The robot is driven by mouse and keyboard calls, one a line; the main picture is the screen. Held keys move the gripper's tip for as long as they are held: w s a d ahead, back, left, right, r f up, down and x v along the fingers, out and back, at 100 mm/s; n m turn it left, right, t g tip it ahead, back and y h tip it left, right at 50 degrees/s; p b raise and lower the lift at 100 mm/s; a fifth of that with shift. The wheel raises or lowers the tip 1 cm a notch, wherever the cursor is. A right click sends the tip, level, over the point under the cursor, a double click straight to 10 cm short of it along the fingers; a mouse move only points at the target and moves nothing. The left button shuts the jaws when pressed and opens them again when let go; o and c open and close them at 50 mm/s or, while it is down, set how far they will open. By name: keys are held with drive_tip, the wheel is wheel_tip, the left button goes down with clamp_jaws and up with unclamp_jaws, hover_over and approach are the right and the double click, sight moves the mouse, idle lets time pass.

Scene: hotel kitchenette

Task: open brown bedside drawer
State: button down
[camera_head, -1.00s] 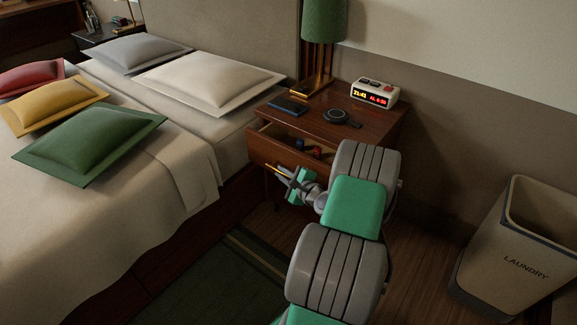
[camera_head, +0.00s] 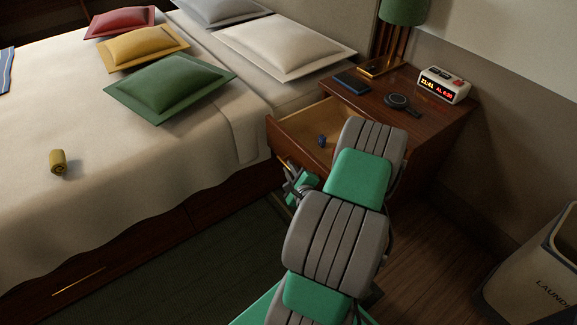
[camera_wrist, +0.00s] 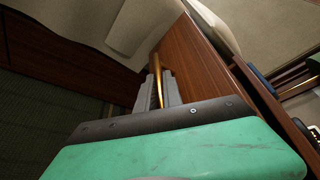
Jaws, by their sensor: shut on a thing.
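The brown bedside table (camera_head: 445,117) stands to the right of the bed. Its drawer (camera_head: 283,143) is pulled well out, and the inside shows, with a small dark blue item (camera_head: 321,141) in it. My gripper (camera_head: 296,186) is at the drawer's front, partly hidden by my arm. In the wrist view my gripper (camera_wrist: 157,88) is shut on the brass handle (camera_wrist: 157,64) of the brown drawer front (camera_wrist: 190,68). The right part of the drawer is hidden behind my arm.
On the tabletop are a dark blue book (camera_head: 352,83), a round black device (camera_head: 402,103), an alarm clock (camera_head: 443,85) and a green lamp (camera_head: 403,11). The bed (camera_head: 150,190) is close on the left. A laundry bin (camera_head: 535,275) stands at the right.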

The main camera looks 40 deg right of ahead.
drive_tip(key=c, duration=1.5)
unclamp_jaws()
drive_tip(key=shift+s, duration=0.1)
drive_tip(key=p+v, duration=0.1)
drive_tip(key=v, duration=0.6)
drive_tip(key=shift+s+a, duration=0.15)
drive_tip(key=shift+s, duration=0.2)
